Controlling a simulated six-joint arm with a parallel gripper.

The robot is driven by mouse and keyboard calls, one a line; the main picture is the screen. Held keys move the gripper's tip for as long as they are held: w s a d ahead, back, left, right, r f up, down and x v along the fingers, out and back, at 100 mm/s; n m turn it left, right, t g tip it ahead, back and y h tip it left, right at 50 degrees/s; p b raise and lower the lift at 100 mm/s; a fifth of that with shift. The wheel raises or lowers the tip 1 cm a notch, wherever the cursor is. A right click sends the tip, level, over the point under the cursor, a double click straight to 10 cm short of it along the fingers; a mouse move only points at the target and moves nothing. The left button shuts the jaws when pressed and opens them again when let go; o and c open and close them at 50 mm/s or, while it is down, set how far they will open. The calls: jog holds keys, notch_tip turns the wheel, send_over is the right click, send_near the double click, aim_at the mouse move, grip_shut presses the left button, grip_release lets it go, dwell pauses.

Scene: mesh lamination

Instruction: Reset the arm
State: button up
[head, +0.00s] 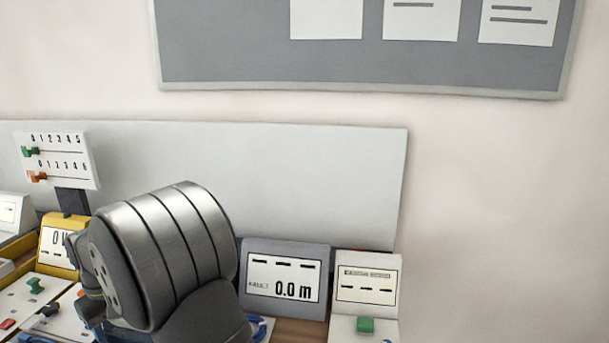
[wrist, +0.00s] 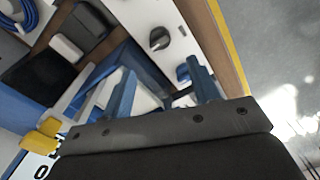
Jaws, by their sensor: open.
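My gripper (wrist: 163,88) shows in the wrist view with its two blue fingers apart. Nothing is clearly held between them. Beyond the fingers are blue and white parts of the bench equipment; I cannot tell how close they are. In the head view my grey metal arm link fills the lower left middle and hides part of the bench; the gripper itself is not clear there.
A grey display (head: 285,279) reading 0.0 m stands right of my arm, beside a white panel (head: 368,281) with a green button (head: 365,325). A yellow-framed device (head: 58,247) and a slider board (head: 57,160) stand at left.

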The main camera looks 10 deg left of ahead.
notch_tip(320, 180, down, 10)
jog(key=shift+f, duration=0.25)
jog(key=shift+r, duration=0.1)
notch_tip(320, 180, up, 18)
notch_tip(320, 180, down, 18)
jog(key=shift+r, duration=0.15)
jog(key=shift+f, duration=0.3)
jog(key=m, duration=0.4)
jog(key=shift+r, duration=0.1)
jog(key=m, duration=0.4)
jog(key=shift+m, duration=0.4)
jog(key=m, duration=0.4)
jog(key=shift+m, duration=1.9)
